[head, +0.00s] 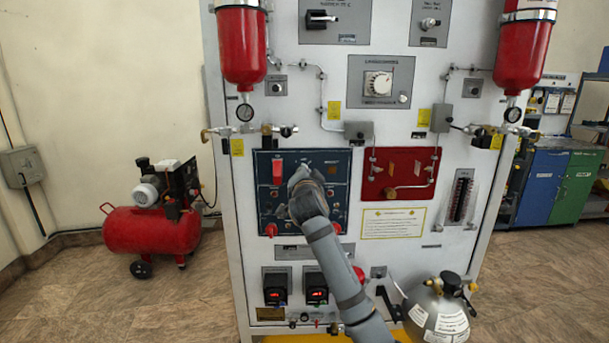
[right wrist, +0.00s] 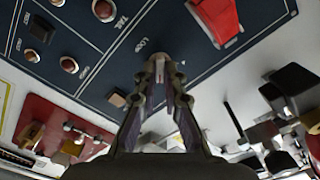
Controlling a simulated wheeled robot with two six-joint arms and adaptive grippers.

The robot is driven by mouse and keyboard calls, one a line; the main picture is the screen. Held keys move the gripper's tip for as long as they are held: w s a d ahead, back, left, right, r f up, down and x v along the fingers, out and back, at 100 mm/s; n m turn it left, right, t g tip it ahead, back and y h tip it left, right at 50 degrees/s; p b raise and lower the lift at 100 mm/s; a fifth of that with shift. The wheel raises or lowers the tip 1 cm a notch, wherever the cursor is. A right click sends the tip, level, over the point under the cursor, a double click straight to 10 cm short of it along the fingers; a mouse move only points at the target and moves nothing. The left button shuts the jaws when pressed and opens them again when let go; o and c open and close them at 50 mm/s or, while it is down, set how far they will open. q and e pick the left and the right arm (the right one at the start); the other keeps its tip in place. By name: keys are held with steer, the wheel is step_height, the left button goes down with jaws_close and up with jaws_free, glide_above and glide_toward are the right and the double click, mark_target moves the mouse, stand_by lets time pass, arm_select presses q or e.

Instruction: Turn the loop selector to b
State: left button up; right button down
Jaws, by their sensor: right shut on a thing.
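My right gripper (head: 303,178) reaches up from the lower right to the blue panel (head: 340,192) of the trainer and covers its middle in the head view. In the right wrist view the blue panel (right wrist: 105,60) fills the top, tilted. There my right gripper (right wrist: 160,66) has its fingertips close together beside a white label that seems to read LOOP. It is shut on a small knob, apparently the loop selector, which the fingertips almost wholly hide. Its pointer and position cannot be read. My left gripper is not in view.
A red lever (head: 277,170) sits left of my gripper and also shows in the right wrist view (right wrist: 219,18). A red panel (head: 400,174) is to the right. Red cylinders (head: 241,45) hang above. A grey tank (head: 437,314) stands at lower right beside my arm.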

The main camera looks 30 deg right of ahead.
steer(key=c, duration=1.4)
jaws_free()
steer(key=shift+c, duration=0.2)
steer(key=v, duration=1.2)
steer(key=shift+d, duration=0.1)
